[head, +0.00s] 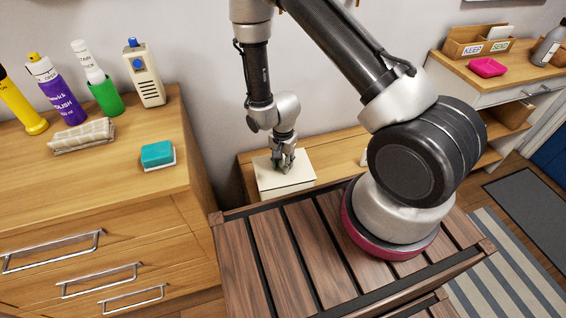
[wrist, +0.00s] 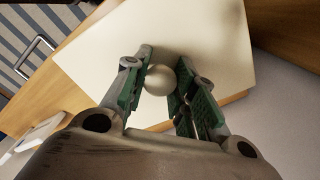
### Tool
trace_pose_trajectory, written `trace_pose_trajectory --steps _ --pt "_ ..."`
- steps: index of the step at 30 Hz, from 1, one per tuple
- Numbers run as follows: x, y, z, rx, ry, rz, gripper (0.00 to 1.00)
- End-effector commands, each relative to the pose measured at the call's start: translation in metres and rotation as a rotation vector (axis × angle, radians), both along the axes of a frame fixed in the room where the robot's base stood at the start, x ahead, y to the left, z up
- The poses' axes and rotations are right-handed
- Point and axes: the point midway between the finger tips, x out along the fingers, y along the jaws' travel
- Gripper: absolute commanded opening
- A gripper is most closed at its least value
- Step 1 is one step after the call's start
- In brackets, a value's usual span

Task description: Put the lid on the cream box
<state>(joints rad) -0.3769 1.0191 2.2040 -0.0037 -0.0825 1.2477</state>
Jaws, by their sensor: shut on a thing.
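The cream lid (wrist: 110,65) fills the middle of the wrist view, with a round pale knob (wrist: 158,80) on top. My gripper (wrist: 163,74) has its two green-padded fingers on either side of the knob and is shut on it. In the head view my gripper (head: 284,163) points down onto the lid (head: 268,170). The cream box (head: 288,191) shows below the lid as a pale side wall on the low wooden bench. The two look lined up. I cannot tell if the lid rests fully on the rim, and the box's inside is hidden.
A wooden dresser (head: 190,175) stands left of the box, with bottles, a cloth (head: 82,136) and a teal sponge (head: 157,154) on top. The wall is close behind. A white object (wrist: 38,138) lies on the bench.

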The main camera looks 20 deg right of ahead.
Motion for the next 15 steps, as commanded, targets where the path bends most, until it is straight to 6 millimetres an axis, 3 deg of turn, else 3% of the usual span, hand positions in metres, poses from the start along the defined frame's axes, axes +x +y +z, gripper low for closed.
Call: trace_pose_trajectory --steps 9,10,14,15 --pt "0.0000 0.0000 -0.0004 0.000 0.000 0.000 0.02" --pt "0.0000 0.0000 -0.0004 0.000 0.000 0.000 0.28" --pt "0.0000 0.0000 -0.0003 0.000 0.000 0.000 0.51" --pt "0.0000 0.0000 -0.0003 0.000 0.000 0.000 0.51"
